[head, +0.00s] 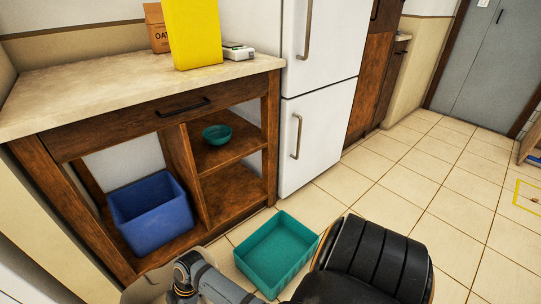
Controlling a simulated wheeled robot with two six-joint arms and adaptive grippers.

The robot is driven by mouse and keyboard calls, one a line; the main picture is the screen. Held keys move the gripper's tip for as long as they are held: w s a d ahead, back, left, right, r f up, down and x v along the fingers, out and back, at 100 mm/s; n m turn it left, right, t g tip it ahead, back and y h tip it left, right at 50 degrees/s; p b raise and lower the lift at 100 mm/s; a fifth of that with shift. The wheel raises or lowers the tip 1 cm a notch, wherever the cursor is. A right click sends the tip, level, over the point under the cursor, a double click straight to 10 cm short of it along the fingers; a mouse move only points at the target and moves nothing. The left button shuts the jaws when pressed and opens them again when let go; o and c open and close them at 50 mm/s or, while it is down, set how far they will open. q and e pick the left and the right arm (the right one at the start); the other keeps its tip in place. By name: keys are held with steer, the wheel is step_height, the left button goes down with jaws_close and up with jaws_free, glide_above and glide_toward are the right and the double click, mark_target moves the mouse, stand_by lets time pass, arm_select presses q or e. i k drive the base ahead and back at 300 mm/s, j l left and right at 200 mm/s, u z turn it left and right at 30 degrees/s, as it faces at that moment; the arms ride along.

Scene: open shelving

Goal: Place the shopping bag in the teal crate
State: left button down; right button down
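A tall yellow shopping bag (193,36) stands upright on the counter top at the back left; its top is cut off by the picture edge. The teal crate (243,269) sits on the tiled floor in front of the shelving unit, open side up, and its visible inside is empty. Its near right part is hidden behind a dark shape. Links of my arm show at the bottom, left of the crate, but neither gripper is in view.
A box marked OAT (156,27) and a small white device (238,51) flank the bag. Below the counter (100,90) are a blue bin (150,212) and a teal bowl (217,134). A white fridge (318,120) stands right of it.

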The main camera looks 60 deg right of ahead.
mark_target(276, 258)
steer(key=k+l+u, duration=0.1)
steer(key=l, duration=0.3)
steer(key=k+l, duration=0.15)
steer(key=l, duration=0.25)
steer(key=k+l+u, duration=0.15)
steer(key=l, duration=0.3)
steer(key=k+l+u, duration=0.1)
steer(key=l, duration=0.3)
steer(key=k+l, duration=0.2)
steer(key=l, duration=0.15)
steer(key=k+l+u, duration=0.15)
steer(key=l, duration=0.25)
steer(key=k+l+u, duration=0.1)
steer(key=l, duration=0.25)
steer(key=k, duration=0.1)
